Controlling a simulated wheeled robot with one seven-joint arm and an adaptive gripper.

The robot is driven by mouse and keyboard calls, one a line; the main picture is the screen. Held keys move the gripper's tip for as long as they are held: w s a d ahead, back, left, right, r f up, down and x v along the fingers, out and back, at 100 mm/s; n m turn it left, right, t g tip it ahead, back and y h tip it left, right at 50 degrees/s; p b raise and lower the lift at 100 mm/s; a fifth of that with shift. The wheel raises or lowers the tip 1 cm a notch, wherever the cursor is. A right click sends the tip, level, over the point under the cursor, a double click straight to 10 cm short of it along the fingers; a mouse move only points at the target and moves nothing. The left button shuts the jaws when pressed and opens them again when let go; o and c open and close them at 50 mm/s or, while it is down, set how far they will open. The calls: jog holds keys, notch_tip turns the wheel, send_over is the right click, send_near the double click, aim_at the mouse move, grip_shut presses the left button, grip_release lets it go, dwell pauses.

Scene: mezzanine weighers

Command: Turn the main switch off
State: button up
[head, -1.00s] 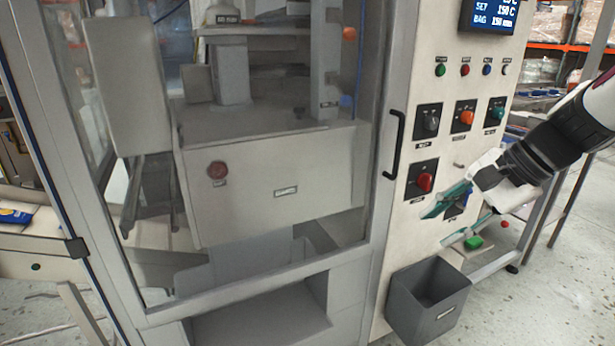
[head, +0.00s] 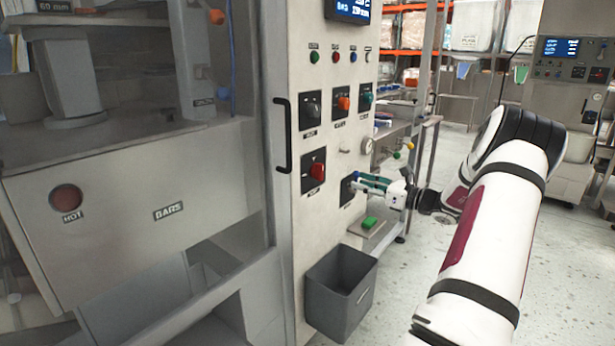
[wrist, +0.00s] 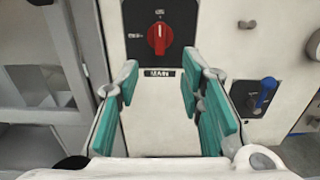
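The main switch is a red rotary knob on a black plate. It is in the wrist view (wrist: 160,38), above a label reading MAIN, and in the head view (head: 317,171), lowest in the left column of panel switches. Its handle stands roughly upright in the wrist view. My gripper (head: 362,183) is just right of the switch in the head view. In the wrist view its two teal fingers (wrist: 161,78) are spread, with nothing between them. The knob lies ahead, beyond the fingertips, apart from them.
A blue-handled switch (wrist: 266,94) is on the panel, right of my fingers. Black (head: 311,112), orange (head: 343,103) and teal (head: 367,98) knobs sit above the main switch. A black door handle (head: 283,135) is to the left. A grey bin (head: 341,290) and green button (head: 370,222) are below.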

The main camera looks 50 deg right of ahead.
aim_at(323, 171)
jog(key=w, duration=0.9)
jog(key=w+a+b, duration=0.1)
jog(key=w, duration=0.3)
jog(key=shift+w, duration=0.35)
grip_shut()
